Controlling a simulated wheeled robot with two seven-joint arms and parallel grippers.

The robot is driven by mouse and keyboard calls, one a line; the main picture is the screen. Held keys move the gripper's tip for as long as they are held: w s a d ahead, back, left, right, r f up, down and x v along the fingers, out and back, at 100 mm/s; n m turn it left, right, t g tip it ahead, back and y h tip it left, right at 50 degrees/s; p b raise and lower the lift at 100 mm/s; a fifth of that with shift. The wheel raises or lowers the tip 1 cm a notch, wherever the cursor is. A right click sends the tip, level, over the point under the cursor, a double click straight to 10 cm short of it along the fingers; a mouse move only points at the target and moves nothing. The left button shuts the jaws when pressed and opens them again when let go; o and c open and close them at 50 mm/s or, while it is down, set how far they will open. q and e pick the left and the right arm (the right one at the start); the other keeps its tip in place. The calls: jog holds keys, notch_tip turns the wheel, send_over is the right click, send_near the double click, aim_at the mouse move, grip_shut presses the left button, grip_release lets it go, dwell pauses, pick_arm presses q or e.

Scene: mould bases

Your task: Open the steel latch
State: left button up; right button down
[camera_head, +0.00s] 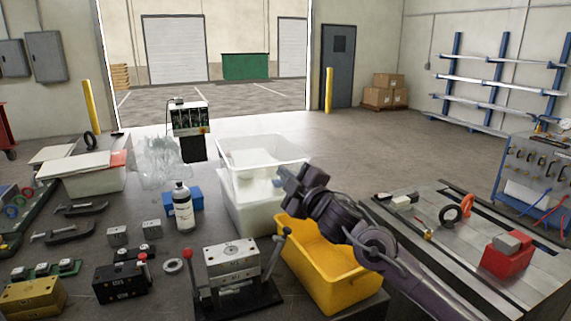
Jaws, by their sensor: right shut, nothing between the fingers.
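I cannot tell which part is the steel latch itself. My right gripper (285,181) is shut and empty. In the picture it is above and right of the block, in front of the white bins and apart from the levers. My left gripper is not in view.
A yellow bin (318,270) stands right of the block, partly behind my right arm. White bins (262,150) stand behind. A black block (121,283), a brass block (30,298), a steel ring (174,266) and a white bottle (182,208) are to the left.

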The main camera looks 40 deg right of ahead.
notch_tip(320, 180, up, 4)
jog(key=shift+f, duration=0.1)
jog(key=shift+a, duration=0.1)
dwell(0.5)
